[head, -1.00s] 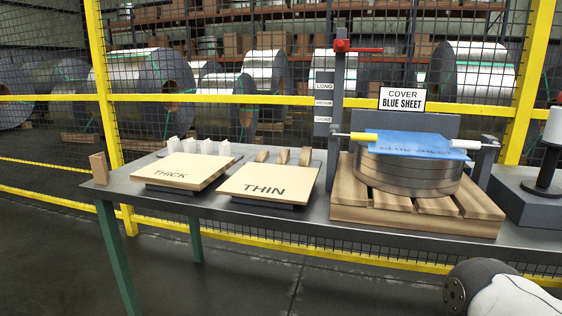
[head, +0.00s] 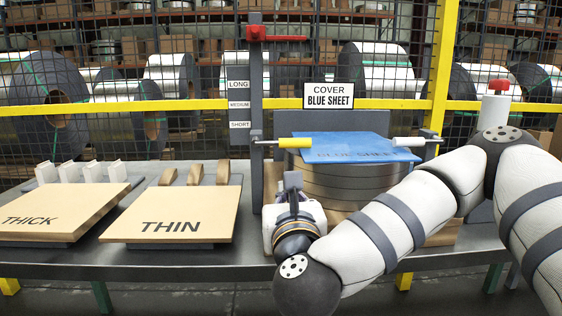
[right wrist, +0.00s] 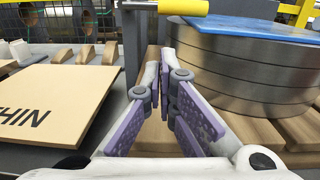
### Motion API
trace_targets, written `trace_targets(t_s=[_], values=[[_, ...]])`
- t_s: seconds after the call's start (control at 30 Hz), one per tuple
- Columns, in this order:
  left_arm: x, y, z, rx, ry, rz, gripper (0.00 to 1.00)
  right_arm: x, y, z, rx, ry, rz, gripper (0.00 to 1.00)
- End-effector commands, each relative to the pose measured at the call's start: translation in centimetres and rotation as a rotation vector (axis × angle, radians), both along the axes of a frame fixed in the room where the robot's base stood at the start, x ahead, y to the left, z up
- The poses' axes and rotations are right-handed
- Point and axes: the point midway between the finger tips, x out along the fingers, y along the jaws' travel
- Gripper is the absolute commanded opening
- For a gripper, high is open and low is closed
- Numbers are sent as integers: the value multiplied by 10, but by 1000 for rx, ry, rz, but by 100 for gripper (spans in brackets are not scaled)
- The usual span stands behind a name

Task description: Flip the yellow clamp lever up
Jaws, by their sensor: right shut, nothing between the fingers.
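The yellow clamp lever (head: 295,142) lies level at the left edge of the blue sheet (head: 355,147), on a thin rod from the grey post. It also shows at the top of the right wrist view (right wrist: 183,7). The blue sheet rests on a steel strip coil (head: 345,182). My right gripper (head: 293,185) is shut and empty, below the lever and left of the coil's front. In the right wrist view its purple-padded fingers (right wrist: 161,72) point toward the post, apart from the lever. My left gripper is not in view.
A grey post (head: 256,100) with length labels and a red handle (head: 270,35) stands behind the gripper. A white handle (head: 408,141) is at the sheet's right. THICK (head: 70,205) and THIN (head: 180,205) boards lie left. The coil sits on a wooden pallet (right wrist: 155,125).

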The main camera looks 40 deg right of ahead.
Motion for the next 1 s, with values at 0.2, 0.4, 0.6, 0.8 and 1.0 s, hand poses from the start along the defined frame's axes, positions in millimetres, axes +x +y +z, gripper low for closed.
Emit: trace_targets(t_s=[0.2,0.4,0.6,0.8,1.0], values=[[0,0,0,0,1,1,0,-2,-5,8,30,-36,-20,0],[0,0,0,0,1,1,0,-1,-5,8,28,-33,-19,0],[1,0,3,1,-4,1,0,22,-20,10,26,-34,-23,0],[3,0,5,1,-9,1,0,57,-41,12,25,-34,-21,0],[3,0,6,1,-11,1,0,79,-54,12,24,-31,-18,0]])
